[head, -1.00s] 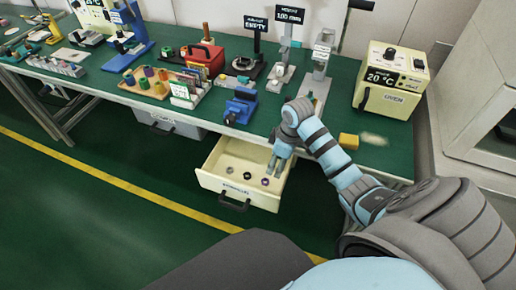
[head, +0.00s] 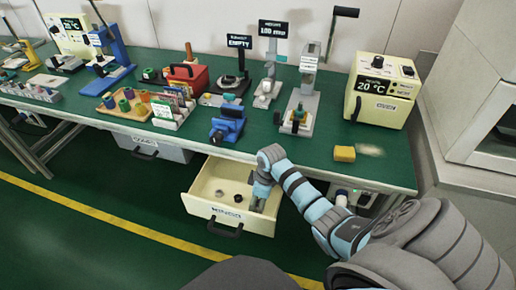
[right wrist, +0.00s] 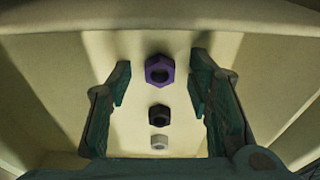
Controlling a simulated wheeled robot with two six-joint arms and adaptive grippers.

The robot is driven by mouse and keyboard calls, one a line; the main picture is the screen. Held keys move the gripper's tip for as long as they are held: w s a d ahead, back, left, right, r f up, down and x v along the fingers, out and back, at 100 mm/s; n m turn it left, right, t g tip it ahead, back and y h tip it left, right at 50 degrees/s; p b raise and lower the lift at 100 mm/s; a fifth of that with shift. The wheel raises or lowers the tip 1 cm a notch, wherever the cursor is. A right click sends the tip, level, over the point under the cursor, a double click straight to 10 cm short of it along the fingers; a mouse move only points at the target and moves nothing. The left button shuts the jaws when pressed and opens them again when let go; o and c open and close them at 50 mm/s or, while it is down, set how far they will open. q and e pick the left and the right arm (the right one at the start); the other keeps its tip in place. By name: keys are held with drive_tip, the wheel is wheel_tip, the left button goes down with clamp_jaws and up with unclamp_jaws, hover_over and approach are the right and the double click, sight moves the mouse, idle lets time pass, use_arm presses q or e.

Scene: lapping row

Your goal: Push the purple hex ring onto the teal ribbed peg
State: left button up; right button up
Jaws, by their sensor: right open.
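The purple hex ring (right wrist: 159,69) lies flat on the floor of the open drawer, ahead of and between my right gripper's fingers in the right wrist view. My right gripper (right wrist: 161,85) is open and empty, one finger on each side of the ring, not clasping it. In the head view my right gripper (head: 258,200) reaches down into the drawer (head: 212,208) at its right side and hides the purple ring. Small coloured pegs (head: 108,101) stand on a tray; I cannot tell which is the teal ribbed peg. My left gripper is not in view.
A dark hex ring (right wrist: 158,116) and a pale grey one (right wrist: 159,142) share the drawer, whose walls are close around the gripper. Above are the green bench (head: 260,145), a blue vise (head: 227,127), a yellow block (head: 344,154) and an oven (head: 382,92).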

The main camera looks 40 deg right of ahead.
drive_tip(key=shift+r, duration=0.1)
drive_tip(key=c, duration=0.9)
